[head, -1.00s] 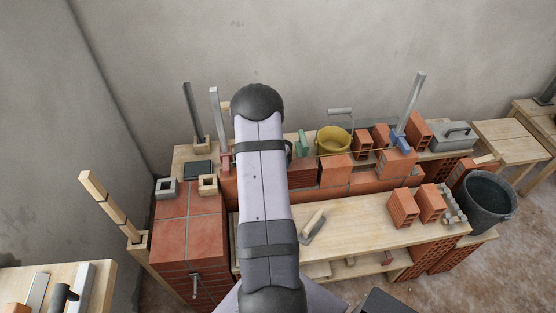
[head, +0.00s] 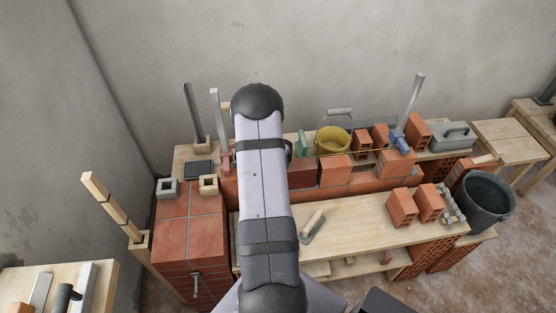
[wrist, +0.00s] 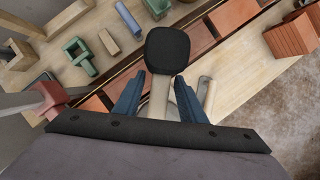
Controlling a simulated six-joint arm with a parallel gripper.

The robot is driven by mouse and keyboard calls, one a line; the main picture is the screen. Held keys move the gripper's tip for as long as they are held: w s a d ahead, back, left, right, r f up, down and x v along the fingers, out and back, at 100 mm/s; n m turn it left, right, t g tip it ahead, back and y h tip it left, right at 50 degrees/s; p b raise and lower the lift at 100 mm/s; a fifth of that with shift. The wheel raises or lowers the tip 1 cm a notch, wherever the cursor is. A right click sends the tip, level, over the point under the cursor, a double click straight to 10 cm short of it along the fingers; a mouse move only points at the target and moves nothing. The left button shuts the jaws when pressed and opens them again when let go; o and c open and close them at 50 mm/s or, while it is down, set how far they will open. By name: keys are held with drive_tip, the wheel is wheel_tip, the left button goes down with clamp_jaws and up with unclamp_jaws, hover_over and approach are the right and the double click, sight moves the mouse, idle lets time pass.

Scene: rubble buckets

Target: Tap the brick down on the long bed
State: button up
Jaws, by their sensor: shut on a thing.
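My gripper (wrist: 160,76) is shut on the pale handle of a mallet with a black rubber head (wrist: 167,50). The head sticks out past the fingertips in the wrist view, over the long bed of red bricks. I cannot tell whether it touches a brick. In the head view my arm hides the gripper and mallet. The long bed (head: 368,184) runs along the back of the plank. A brick (head: 334,167) and another brick (head: 396,163) sit on it. In the wrist view a brick (wrist: 237,15) lies on the bed right of the mallet head.
A trowel (head: 313,226) lies on the front plank, with two hollow bricks (head: 402,208) further right. Behind the bed stand a yellow bucket (head: 332,141), a green tool (head: 303,144) and upright metal posts (head: 414,102). A dark bucket (head: 487,200) stands at the right end.

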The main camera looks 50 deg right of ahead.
drive_tip(key=shift+f, duration=0.1)
idle(0.3)
drive_tip(key=shift+f+b, duration=1.2)
drive_tip(key=shift+f, duration=0.3)
drive_tip(key=shift+r+p, duration=1.55)
drive_tip(key=shift+f, duration=0.1)
drive_tip(key=shift+f+b, duration=1.35)
drive_tip(key=shift+f, duration=0.3)
drive_tip(key=shift+r+p, duration=1.6)
drive_tip(key=shift+r, duration=0.05)
drive_tip(key=shift+f, duration=0.1)
drive_tip(key=shift+w+a, duration=0.1)
drive_tip(key=shift+w, duration=0.05)
